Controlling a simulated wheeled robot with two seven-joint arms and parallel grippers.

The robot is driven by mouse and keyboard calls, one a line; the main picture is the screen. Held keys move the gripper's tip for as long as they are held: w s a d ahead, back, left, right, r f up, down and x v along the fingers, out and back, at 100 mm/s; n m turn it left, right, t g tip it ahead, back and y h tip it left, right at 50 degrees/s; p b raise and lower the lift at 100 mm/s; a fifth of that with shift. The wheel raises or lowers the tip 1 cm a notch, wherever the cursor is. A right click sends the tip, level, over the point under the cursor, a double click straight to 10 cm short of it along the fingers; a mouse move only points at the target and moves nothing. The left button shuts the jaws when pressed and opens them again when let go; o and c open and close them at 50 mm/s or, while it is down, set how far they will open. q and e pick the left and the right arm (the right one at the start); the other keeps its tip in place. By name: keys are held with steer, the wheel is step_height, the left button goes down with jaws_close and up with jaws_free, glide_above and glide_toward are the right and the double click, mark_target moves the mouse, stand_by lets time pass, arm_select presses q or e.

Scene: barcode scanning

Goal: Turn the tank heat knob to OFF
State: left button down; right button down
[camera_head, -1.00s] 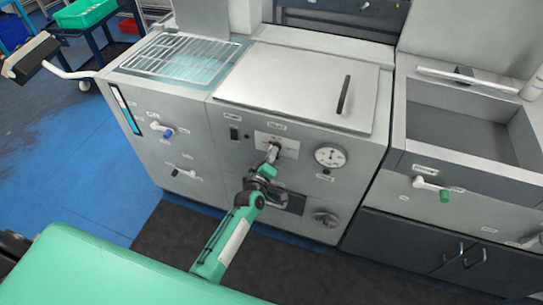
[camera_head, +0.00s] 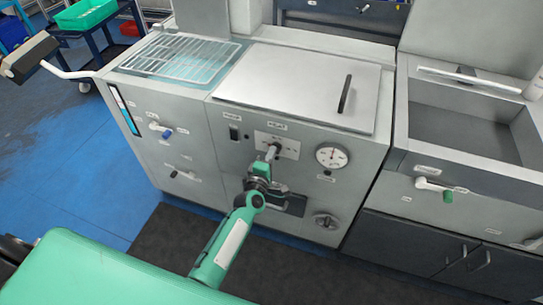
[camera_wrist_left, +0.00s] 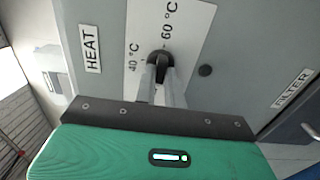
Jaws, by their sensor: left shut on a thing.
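The heat knob (camera_wrist_left: 158,57) is a small black knob on a white plate, beside the HEAT label (camera_wrist_left: 91,48) and the 40 °C and 60 °C marks. My left gripper (camera_wrist_left: 160,70) is shut on it, with one finger on each side. In the head view my left gripper (camera_head: 271,153) reaches the white knob plate (camera_head: 289,145) on the front of the middle tank (camera_head: 300,190). The fingers mostly hide the knob there, and its exact pointing is hard to tell. The OFF mark is not readable. My right gripper is not in view.
A round gauge (camera_head: 332,156) sits just right of the knob plate, and a switch (camera_head: 234,134) sits left. A lower round knob (camera_head: 325,221) is below. The tank's lid (camera_head: 300,85) is closed. Valve handles (camera_head: 433,188) stick out on the right sink. A dark mat (camera_head: 150,235) covers the floor.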

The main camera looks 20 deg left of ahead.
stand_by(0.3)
